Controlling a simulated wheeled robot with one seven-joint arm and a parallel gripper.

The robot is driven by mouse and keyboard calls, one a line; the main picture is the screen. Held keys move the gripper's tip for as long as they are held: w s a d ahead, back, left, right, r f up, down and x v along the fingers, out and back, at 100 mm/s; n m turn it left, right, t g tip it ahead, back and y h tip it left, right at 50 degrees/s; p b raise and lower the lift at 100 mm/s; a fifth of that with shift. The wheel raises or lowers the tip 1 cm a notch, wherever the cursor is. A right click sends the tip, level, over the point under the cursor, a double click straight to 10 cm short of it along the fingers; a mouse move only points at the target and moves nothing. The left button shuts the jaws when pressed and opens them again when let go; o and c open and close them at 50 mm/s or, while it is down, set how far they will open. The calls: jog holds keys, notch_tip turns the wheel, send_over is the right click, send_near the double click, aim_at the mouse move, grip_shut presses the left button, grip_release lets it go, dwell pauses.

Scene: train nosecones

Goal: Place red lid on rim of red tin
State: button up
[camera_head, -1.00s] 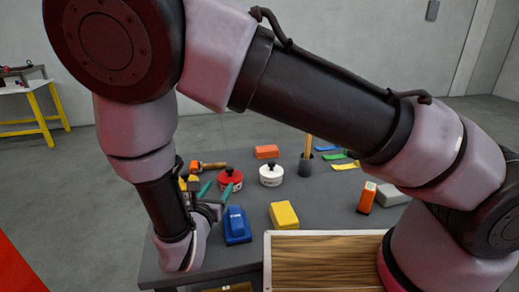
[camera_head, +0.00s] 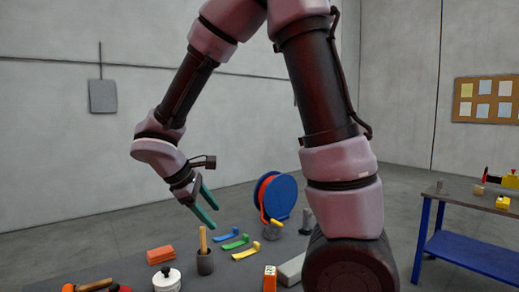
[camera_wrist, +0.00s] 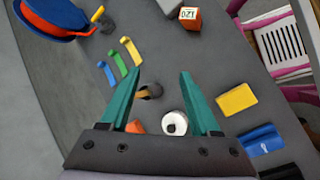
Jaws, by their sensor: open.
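A small part of a red item with a dark knob, likely the red lid (camera_head: 121,289), shows at the bottom edge of the head view. What lies beneath it is cut off, so I cannot tell the red tin there. A white tin with a black-knobbed lid (camera_head: 167,281) stands to its right, and it also shows in the wrist view (camera_wrist: 174,123). My gripper (camera_head: 216,217) is open and empty, raised above the table to the right of these. In the wrist view my green fingers (camera_wrist: 161,72) are spread apart, with no red lid or tin visible.
Below my gripper stand a dark cup with a stick (camera_head: 205,262), orange blocks (camera_head: 160,255) and coloured strips (camera_head: 236,242). A blue reel (camera_head: 281,197) stands at the back. The wrist view shows a yellow block (camera_wrist: 237,99) and a blue item (camera_wrist: 262,140).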

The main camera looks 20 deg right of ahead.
jog(key=s+d+r+m+t+y, duration=0.2)
jog(key=s+d+r+m+y, duration=0.2)
jog(key=r+m, duration=0.4)
jog(key=s+d+r+m+t+y, duration=0.2)
jog(key=s+d+r+m+y, duration=0.2)
jog(key=d+r+m, duration=0.2)
jog(key=shift+s+r+m+t, duration=0.4)
jog(key=shift+r+m, duration=0.7)
jog(key=shift+r, duration=0.4)
